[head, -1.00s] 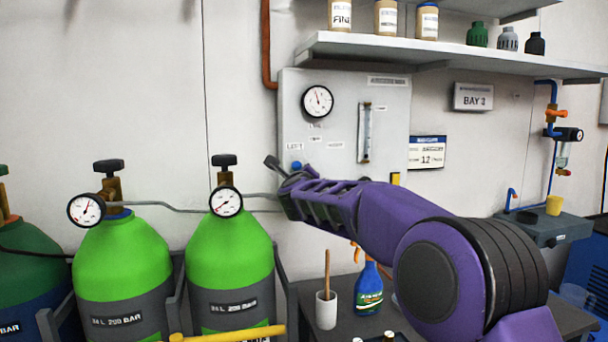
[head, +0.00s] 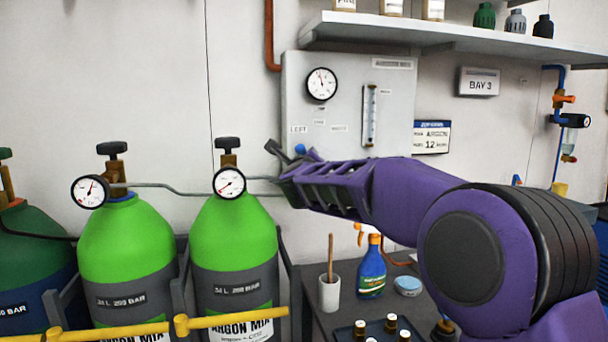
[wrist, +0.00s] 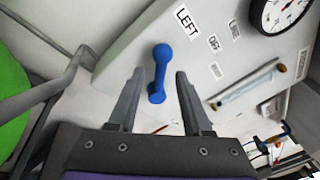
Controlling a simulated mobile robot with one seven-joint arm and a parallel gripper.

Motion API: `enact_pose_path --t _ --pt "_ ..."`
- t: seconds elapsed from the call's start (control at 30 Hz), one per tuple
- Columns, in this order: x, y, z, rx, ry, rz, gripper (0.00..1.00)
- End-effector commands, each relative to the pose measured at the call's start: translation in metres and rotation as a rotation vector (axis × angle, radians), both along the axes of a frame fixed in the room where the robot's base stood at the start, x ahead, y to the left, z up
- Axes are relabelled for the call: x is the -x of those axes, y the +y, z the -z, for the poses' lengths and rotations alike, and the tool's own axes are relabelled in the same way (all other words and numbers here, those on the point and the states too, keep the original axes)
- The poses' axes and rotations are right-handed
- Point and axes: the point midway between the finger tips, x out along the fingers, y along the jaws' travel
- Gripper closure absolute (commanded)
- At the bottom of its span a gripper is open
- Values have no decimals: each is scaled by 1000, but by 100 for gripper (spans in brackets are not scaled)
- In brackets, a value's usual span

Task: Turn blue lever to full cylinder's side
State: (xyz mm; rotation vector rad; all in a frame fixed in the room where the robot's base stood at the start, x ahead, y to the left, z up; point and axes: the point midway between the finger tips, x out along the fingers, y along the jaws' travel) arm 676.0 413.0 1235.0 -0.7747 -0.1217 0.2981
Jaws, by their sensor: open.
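The blue lever (wrist: 160,72) is on the grey wall panel (wrist: 120,50), near the LEFT, OFF and RIGHT labels. In the wrist view its near end lies between the tips of my open gripper (wrist: 156,84), with a gap on both sides. In the head view only a small blue part of the lever (head: 300,149) shows above my gripper (head: 277,163). Two green cylinders stand left of the panel: the left one (head: 125,240) has a gauge (head: 90,191), and the right one (head: 235,235) has a gauge (head: 229,182). The gauge needles point different ways.
A grey pipe (head: 160,188) runs from the cylinders toward the panel, close to my gripper. A shelf (head: 450,45) overhangs the panel. Below my arm, a bench holds a spray bottle (head: 371,270) and a white cup (head: 329,293). A yellow rail (head: 232,318) crosses the cylinders.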

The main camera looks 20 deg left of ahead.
Motion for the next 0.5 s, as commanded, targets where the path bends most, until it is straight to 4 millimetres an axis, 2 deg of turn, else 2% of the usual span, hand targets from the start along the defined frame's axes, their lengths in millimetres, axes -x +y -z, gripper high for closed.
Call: enact_pose_path --t 0.5 --pt "100 -33 -1 2 -3 -1 50"
